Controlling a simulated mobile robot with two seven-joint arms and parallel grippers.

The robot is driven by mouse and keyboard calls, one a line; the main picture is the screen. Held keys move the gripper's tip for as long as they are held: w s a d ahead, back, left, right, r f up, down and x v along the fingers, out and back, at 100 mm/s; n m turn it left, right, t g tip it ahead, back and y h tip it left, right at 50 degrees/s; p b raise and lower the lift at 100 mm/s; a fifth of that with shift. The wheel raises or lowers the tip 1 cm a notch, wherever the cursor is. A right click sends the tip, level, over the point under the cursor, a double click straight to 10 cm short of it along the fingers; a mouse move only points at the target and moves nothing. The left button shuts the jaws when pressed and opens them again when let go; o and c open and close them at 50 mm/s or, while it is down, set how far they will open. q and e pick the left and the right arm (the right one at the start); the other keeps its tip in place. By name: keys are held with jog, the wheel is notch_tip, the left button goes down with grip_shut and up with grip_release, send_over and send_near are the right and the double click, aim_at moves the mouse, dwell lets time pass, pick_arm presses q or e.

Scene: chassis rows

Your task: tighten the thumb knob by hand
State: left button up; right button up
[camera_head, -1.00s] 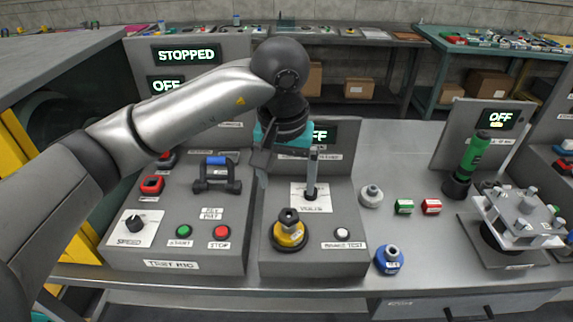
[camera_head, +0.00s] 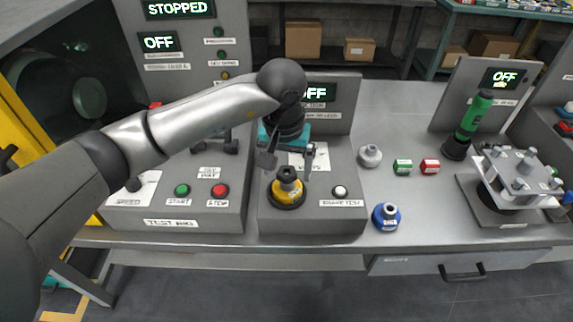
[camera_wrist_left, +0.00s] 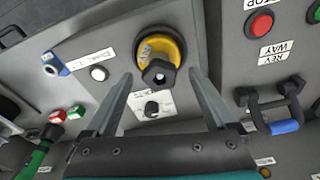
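A yellow knob-like piece with a black top (camera_head: 287,188) stands on the front of the middle grey console. I cannot tell for certain that it is the task's thumb knob. In the left wrist view its yellow ring and black hexagonal top (camera_wrist_left: 159,73) lie ahead, between the fingers. My left gripper (camera_head: 287,160) is open and empty, above and slightly behind this piece, with its fingers apart from it. Both fingers (camera_wrist_left: 160,86) show spread in the left wrist view. My right gripper is not in view.
A white button (camera_head: 340,192) is right of the yellow piece. Left are green START (camera_head: 182,190) and red STOP (camera_head: 220,190) buttons. A blue knob-like piece (camera_head: 386,216), a grey one (camera_head: 369,156) and a metal-plate fixture (camera_head: 517,175) stand on the bench to the right.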

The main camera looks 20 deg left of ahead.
pick_arm(q)
jog(key=c, duration=1.3)
jog(key=o, duration=0.7)
jog(key=c, duration=0.6)
jog(key=shift+m+h+b, duration=0.3)
jog(key=shift+m+b, duration=1.05)
jog(key=shift+m, duration=0.05)
jog(key=shift+m+b, duration=1)
jog(key=shift+m, duration=0.4)
jog(key=o, duration=1.2)
jog(key=shift+o, duration=0.2)
